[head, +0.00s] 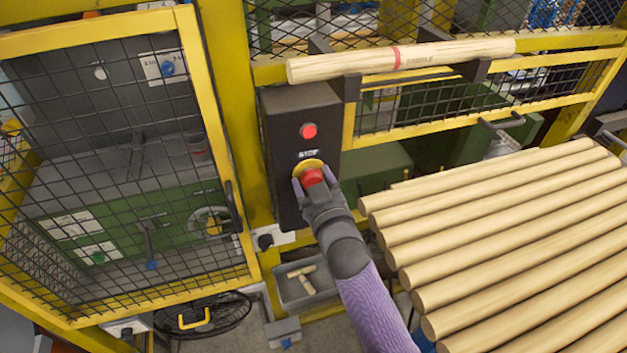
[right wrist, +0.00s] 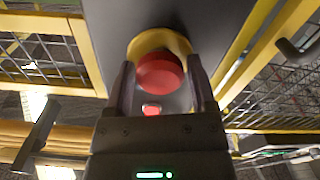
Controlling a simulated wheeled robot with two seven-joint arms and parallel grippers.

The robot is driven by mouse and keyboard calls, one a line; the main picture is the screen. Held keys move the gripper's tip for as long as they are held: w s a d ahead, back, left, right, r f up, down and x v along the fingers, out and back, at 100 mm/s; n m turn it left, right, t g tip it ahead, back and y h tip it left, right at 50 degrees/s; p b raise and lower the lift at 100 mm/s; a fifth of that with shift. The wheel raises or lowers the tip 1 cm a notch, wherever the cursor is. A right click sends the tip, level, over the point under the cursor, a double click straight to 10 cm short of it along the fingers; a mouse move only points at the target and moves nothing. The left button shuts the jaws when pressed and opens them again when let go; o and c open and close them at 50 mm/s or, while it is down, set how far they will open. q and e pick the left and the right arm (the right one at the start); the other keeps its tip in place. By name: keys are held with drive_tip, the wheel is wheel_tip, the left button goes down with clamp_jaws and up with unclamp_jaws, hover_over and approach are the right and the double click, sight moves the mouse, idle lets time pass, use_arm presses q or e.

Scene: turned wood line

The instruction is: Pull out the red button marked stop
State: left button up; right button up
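The red stop button (head: 313,178) sits on a yellow round base on the front of a dark control box (head: 290,107), below a small label. My right gripper (head: 312,183) is at the button, one finger on each side of it. In the right wrist view, the button (right wrist: 160,74) lies between the fingertips of my right gripper (right wrist: 162,68). The fingers stand wide apart, with only narrow gaps beside the button; I cannot tell whether they touch it. My left gripper is not in view.
A round red light (head: 309,131) is above the button on the box. A marked wooden rod (head: 440,55) lies on brackets above. Many rods (head: 500,225) lie stacked at right, close to my right arm. A yellow-framed mesh door (head: 205,110) is at left, a grey bin (head: 318,292) below.

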clamp_jaws()
drive_tip(key=shift+s+d+p, duration=0.15)
drive_tip(key=shift+s+p, duration=0.3)
drive_tip(key=shift+s, duration=0.05)
drive_tip(key=shift+s+d, duration=0.15)
drive_tip(key=shift+s, duration=0.2)
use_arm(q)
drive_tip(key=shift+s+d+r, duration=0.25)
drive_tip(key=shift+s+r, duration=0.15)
use_arm(e)
drive_tip(key=shift+o, duration=2.1)
unclamp_jaws()
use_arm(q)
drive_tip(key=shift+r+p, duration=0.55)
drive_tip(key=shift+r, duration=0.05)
use_arm(e)
drive_tip(key=v, duration=1)
